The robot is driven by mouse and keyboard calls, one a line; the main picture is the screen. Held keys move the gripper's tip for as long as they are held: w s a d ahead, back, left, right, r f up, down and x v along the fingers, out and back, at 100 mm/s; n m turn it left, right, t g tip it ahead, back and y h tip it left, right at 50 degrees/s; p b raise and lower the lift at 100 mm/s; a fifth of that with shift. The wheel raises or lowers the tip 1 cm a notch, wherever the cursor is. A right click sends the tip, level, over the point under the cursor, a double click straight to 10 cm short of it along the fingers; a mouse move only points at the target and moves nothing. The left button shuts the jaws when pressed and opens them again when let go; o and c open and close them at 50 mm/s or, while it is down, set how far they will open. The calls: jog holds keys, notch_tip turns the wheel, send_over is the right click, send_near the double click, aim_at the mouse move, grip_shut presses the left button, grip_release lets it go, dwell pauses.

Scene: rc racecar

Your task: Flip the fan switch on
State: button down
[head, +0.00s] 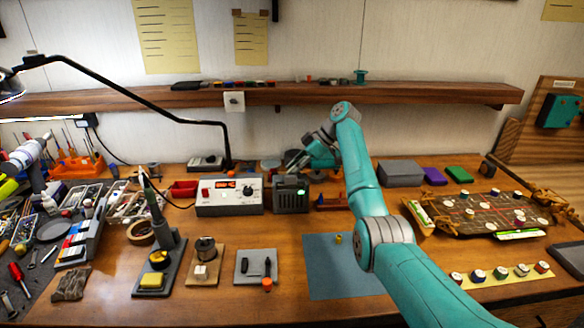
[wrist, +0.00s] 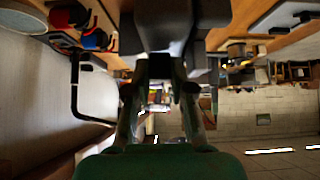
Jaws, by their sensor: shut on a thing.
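A dark grey box (head: 290,198) with a small green light, which looks like the fan unit, stands on the bench beside a white control unit. My gripper (head: 292,166) is just above and behind its top, at the end of my teal arm. In the wrist view, my gripper's two fingers (wrist: 164,88) close in on a dark grey piece (wrist: 160,66) below a larger dark block (wrist: 168,22). The fingers appear shut on this piece. The fan switch itself is not clearly visible, and its position cannot be told.
The white control unit (head: 229,196) with a red display stands directly left. A black lamp arm (head: 130,95) crosses the back left. A wooden shelf (head: 420,95) runs above. The blue mat (head: 335,270) in front is mostly clear.

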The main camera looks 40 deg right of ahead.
jog(key=shift+s+d+f+t+y, duration=0.1)
jog(key=shift+s+d+t+y, duration=0.05)
jog(key=shift+t+y, duration=0.3)
dwell(0.3)
jog(key=c, duration=1.3)
grip_release()
jog(key=v, duration=1.2)
jog(key=shift+d+f, duration=0.1)
